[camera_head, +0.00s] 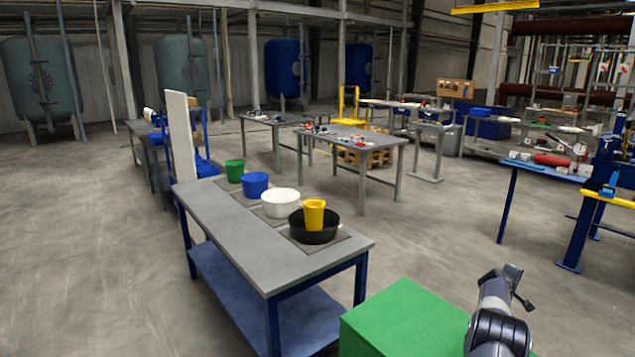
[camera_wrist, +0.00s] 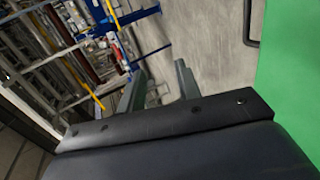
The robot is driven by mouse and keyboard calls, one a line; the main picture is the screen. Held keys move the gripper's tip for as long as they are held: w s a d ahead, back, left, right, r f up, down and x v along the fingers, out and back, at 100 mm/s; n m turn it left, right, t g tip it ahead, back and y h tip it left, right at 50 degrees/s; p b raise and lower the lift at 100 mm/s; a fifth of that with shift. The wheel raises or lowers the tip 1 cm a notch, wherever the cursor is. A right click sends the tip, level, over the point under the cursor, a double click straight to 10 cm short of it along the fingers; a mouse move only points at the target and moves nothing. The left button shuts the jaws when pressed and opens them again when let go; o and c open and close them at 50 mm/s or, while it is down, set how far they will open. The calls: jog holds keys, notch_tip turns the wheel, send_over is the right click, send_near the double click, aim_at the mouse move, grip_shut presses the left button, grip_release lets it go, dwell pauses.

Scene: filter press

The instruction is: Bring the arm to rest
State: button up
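My arm (camera_head: 497,328) rises at the bottom right of the head view, beside a green block. My gripper (camera_wrist: 160,72) shows in the wrist view with its two grey fingers apart and only floor seen between them. It is open and empty. In the head view the end of the arm (camera_head: 508,285) is small and its fingers are hard to make out. It touches nothing that I can see.
A grey-topped table (camera_head: 225,230) holds green, blue and white containers and a black pan (camera_head: 315,232) with a yellow cup (camera_head: 314,214). The green block (camera_head: 405,318) is close to my arm. A blue-framed stand (camera_head: 585,215) is right. Open floor lies between.

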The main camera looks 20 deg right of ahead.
jog(key=s+a+r+b, duration=0.1)
jog(key=s+a+r, duration=0.1)
jog(key=a+r, duration=0.4)
jog(key=shift+s+a+r+b, duration=0.3)
jog(key=shift+s+r+b, duration=0.1)
jog(key=shift+r, duration=0.45)
dwell(0.5)
